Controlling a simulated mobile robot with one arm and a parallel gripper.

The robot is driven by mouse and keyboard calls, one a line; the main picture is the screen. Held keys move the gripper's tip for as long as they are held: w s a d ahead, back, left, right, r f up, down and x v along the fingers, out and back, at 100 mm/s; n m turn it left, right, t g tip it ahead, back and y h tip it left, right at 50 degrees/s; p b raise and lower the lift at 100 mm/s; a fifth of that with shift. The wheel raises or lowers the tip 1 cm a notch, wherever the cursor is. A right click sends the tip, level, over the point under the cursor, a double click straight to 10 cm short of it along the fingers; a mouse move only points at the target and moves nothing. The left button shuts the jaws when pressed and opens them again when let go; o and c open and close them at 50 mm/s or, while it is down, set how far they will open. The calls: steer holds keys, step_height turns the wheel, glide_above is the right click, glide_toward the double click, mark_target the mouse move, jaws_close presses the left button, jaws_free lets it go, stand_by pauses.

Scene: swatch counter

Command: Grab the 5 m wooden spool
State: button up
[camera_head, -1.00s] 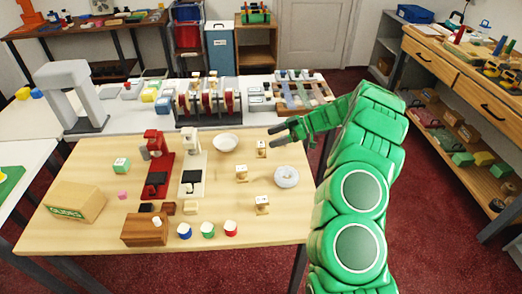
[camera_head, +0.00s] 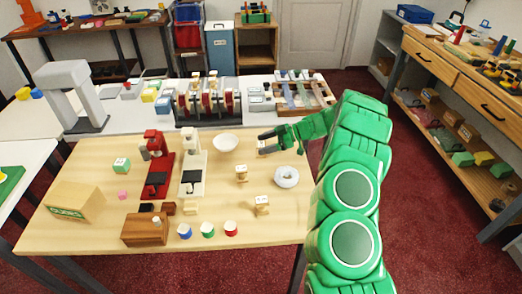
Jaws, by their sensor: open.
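Several small pale wooden spools stand on the right part of the light wood table (camera_head: 100,160). One spool (camera_head: 241,173) is in the middle, one (camera_head: 262,205) is nearer the front edge, and a third (camera_head: 261,145) is at the back. Any length markings are too small to read, so I cannot tell which is the 5 m one. My gripper (camera_head: 263,143) is open, at the back spool and partly covering it. I cannot tell whether the spool is between the fingers.
A white ring-shaped roll (camera_head: 287,177) lies just in front of my gripper. A white bowl (camera_head: 225,142) stands to its left. Red (camera_head: 156,178) and white (camera_head: 193,178) machines stand farther left. Blue, green and red-sided pots (camera_head: 208,230) line the front.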

steer(key=shift+x, duration=1)
steer(key=shift+c, duration=0.4)
steer(key=c, duration=1)
